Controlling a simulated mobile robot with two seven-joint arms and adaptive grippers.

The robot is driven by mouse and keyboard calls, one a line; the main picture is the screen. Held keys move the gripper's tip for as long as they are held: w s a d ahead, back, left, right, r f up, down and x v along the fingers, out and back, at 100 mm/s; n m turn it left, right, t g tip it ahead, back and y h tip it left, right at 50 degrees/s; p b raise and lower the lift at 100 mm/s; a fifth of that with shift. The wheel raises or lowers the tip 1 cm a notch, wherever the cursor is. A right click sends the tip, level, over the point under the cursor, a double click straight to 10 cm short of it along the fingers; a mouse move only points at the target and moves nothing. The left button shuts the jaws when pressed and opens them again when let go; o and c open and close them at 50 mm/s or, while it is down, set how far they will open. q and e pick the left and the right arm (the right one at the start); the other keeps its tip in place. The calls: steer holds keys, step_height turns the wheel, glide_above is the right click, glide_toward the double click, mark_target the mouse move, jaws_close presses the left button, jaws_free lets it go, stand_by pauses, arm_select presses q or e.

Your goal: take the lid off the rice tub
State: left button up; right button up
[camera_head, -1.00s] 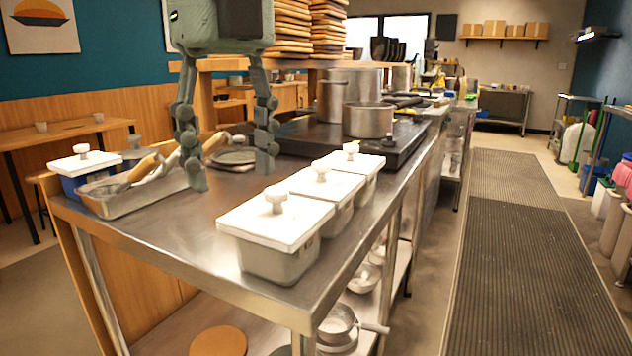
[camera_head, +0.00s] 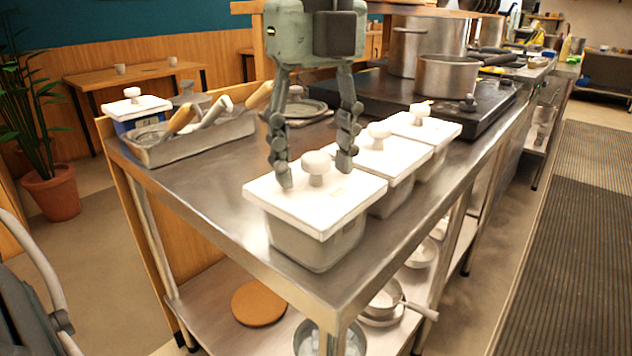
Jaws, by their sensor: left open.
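Three grey tubs with white lids stand in a row on the steel counter. The nearest tub (camera_head: 315,246) has its lid (camera_head: 340,198) on, with a round white knob (camera_head: 316,162) on top. The middle lid (camera_head: 385,158) and the far lid (camera_head: 425,129) are also on. No label tells me which tub holds rice. My left gripper (camera_head: 315,173) is open and points down over the nearest lid. Its fingers are on either side of the knob, with gaps visible between them and it. My right gripper is out of view.
A metal tray (camera_head: 195,145) with wooden-handled utensils and a blue tub with a white lid (camera_head: 137,108) stand at the counter's left. A pot (camera_head: 447,76) sits on the dark cooktop behind. Bare counter (camera_head: 215,190) lies left of the nearest tub.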

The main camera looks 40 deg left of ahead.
arm_select(q)
steer(key=shift+f, duration=0.25)
jaws_close()
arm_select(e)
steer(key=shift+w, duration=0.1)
arm_select(q)
steer(key=shift+w+r, duration=0.1)
steer(key=shift+r, duration=0.05)
steer(key=shift+r, duration=0.55)
step_height(320, 180, up, 16)
steer(key=p, duration=0.2)
step_height(320, 180, up, 11)
steer(key=p, duration=0.3)
glide_above(317, 156)
steer(key=shift+f, duration=0.2)
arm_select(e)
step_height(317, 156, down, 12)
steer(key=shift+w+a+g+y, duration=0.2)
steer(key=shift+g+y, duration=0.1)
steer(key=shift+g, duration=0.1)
